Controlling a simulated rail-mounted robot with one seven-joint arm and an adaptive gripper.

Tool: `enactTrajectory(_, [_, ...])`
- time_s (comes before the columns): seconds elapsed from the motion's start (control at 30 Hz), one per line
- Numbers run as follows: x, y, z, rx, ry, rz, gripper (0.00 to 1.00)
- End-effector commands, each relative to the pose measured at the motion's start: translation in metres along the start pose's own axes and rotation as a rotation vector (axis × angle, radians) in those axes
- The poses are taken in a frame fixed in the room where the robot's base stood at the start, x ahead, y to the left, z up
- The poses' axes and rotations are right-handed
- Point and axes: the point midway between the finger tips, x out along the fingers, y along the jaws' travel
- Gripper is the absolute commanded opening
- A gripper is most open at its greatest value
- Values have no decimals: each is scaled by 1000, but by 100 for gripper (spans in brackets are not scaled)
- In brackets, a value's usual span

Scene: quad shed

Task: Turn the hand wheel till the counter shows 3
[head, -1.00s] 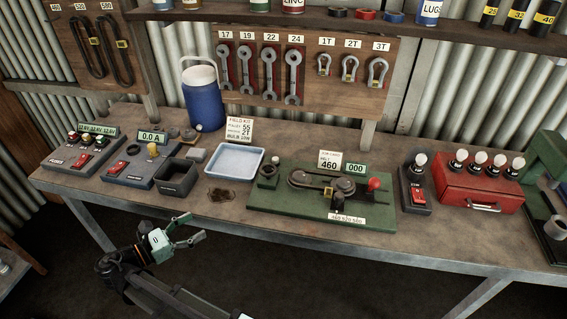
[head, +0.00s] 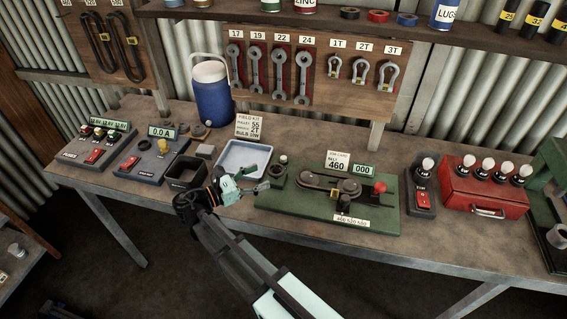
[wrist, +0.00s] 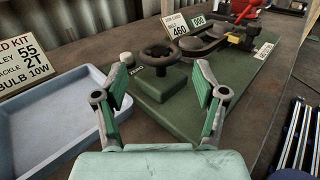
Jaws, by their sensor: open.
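The black hand wheel (head: 277,174) sits on a green block at the left end of the green board (head: 385,226); it also shows in the wrist view (wrist: 157,58). The counter (head: 364,170) on the same board reads 000, and it also shows in the wrist view (wrist: 198,20). My gripper (head: 266,179) is just left of the wheel in the head view. In the wrist view my gripper (wrist: 163,78) is open and empty, its fingers spread, with the wheel beyond and between them, apart from both.
A pale blue tray (head: 226,168) lies left of my gripper and a dark bin (head: 180,178) further left. A red-switch box (head: 422,198) stands right of the board.

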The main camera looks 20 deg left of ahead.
Motion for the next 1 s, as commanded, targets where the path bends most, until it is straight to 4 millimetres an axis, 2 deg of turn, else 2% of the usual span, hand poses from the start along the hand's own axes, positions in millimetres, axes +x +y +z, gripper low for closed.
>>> enactTrajectory(0.03, [12,-1,3,-1,0,-2,71])
enactTrajectory(0.2, [45,-1,3,-2,-1,-3,71])
enactTrajectory(0.43, [78,0,2,-1,0,-1,71])
enactTrajectory(0.63, [90,0,0,-1,0,1,71])
enactTrajectory(0.93, [92,0,0,-1,0,1,71])
enactTrajectory(0.97, [92,0,0,-1,0,1,64])
enactTrajectory(1.0, [92,0,0,-1,0,1,50])
